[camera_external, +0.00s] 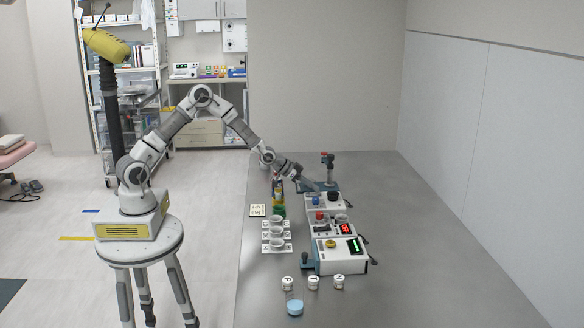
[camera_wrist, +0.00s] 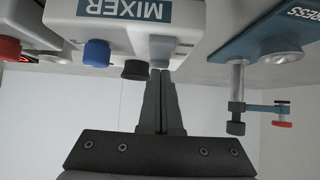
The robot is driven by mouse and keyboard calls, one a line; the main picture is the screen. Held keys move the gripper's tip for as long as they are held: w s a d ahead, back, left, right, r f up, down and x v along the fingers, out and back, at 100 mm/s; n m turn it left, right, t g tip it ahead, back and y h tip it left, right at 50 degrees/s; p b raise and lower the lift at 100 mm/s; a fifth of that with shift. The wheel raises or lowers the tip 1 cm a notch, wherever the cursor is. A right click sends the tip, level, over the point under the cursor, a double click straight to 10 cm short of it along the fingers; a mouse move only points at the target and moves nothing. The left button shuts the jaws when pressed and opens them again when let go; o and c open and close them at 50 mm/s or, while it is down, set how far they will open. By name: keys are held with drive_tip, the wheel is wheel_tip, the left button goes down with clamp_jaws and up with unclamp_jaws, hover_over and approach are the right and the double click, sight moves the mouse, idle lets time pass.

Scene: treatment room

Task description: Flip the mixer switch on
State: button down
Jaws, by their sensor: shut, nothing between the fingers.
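The mixer (camera_wrist: 100,15) is a white box with a blue label reading MIXER, seen upside down in the wrist view. It carries a blue knob (camera_wrist: 97,53), a black knob (camera_wrist: 134,69) and a grey block-like part (camera_wrist: 161,48), which may be the switch; its position cannot be read. My gripper (camera_wrist: 166,73) has its fingers together and empty, with the tips right at this grey part; I cannot tell whether they touch. In the external view the mixer (camera_external: 343,207) stands on the table, and my gripper (camera_external: 314,187) reaches its far left side, small and partly blending in.
A press (camera_wrist: 262,50) with a red-tipped handle stands close beside the mixer. Other devices (camera_external: 333,262) line up nearer the camera. Cups stand on a white tray (camera_external: 266,249), with small jars (camera_external: 313,282) in front. The table's right side (camera_external: 430,250) is clear.

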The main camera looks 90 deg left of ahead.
drive_tip(key=shift+w+f+b, duration=0.15)
drive_tip(key=shift+f+b, duration=0.35)
drive_tip(key=shift+b, duration=0.1)
drive_tip(key=shift+w+r, duration=0.1)
drive_tip(key=shift+r, duration=0.05)
drive_tip(key=shift+s, duration=0.2)
drive_tip(key=shift+s, duration=0.65)
